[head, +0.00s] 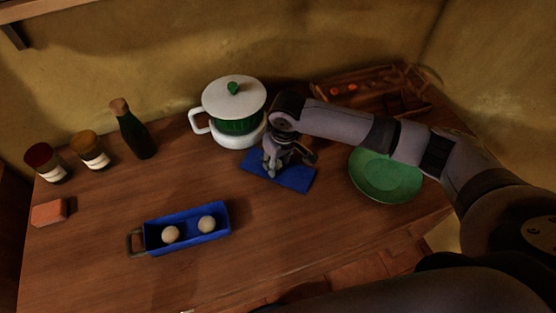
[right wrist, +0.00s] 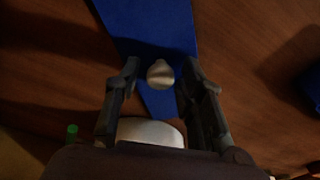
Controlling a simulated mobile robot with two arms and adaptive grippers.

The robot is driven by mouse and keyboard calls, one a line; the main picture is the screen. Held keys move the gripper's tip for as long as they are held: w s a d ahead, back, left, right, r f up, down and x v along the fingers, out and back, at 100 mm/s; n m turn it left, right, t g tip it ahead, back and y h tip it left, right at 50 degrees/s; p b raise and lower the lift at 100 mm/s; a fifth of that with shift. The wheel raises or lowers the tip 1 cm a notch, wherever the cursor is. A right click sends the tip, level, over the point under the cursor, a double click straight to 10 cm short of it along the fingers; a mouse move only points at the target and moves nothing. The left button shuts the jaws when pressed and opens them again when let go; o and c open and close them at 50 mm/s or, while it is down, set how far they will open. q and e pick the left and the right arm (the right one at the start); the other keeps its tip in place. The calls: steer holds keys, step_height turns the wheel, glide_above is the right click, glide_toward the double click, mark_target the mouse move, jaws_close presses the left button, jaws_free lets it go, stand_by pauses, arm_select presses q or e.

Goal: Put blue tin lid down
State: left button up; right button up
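The blue tin lid (head: 296,178) lies flat on the wooden counter, right of the blue tin (head: 226,222). The tin is open, with a handle at its left end and two pale balls inside. My right gripper (head: 270,172) is over the lid, pointing down. In the right wrist view the lid (right wrist: 150,25) has a round pale knob (right wrist: 160,74). The fingers of the right gripper (right wrist: 160,72) stand on both sides of the knob, with a visible gap on each side. My left gripper is not in view.
A white and green pot (head: 235,112) stands close behind the right gripper. A green plate (head: 385,180) is to the right, under my right arm. A wooden rack (head: 350,88), dark bottle (head: 134,132), two jars and a red block (head: 48,211) stand around. The front middle counter is clear.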

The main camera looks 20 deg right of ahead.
mark_target(282, 173)
stand_by(0.3)
steer(key=r, duration=0.4)
steer(key=s+r, duration=0.1)
steer(key=r, duration=0.3)
steer(key=r+b, duration=0.1)
steer(key=r, duration=0.3)
steer(key=shift+s+d+r, duration=0.1)
steer(key=shift+s+d, duration=0.2)
steer(key=shift+s, duration=0.05)
